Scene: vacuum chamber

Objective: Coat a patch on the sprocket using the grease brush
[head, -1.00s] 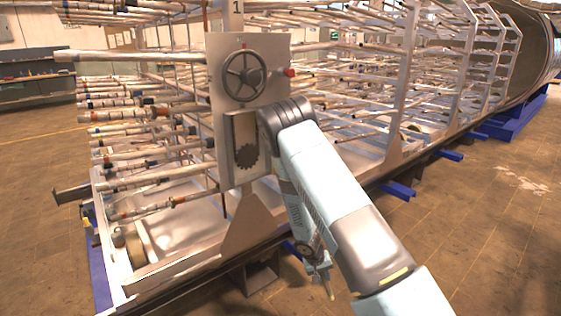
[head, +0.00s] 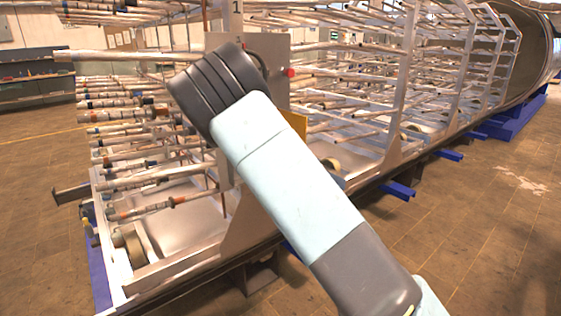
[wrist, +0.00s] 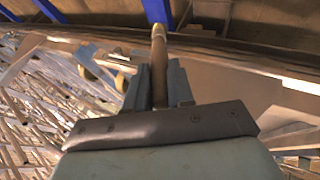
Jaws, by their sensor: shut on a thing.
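In the wrist view my gripper (wrist: 159,88) is shut on the grease brush, whose brown handle (wrist: 159,62) stands up between the fingers and points to the top of the picture. The brush's bristles cannot be made out. In the head view my arm covers my gripper and the brush. The sprocket is hidden too, behind my arm at the grey panel (head: 276,62). No contact between brush and sprocket can be seen.
The panel carries a red knob (head: 291,72) and a handwheel mostly hidden by my arm. A metal rack (head: 405,90) full of thin tubes stretches behind. Tube ends (head: 120,115) stick out at left. Open floor (head: 480,235) lies at right.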

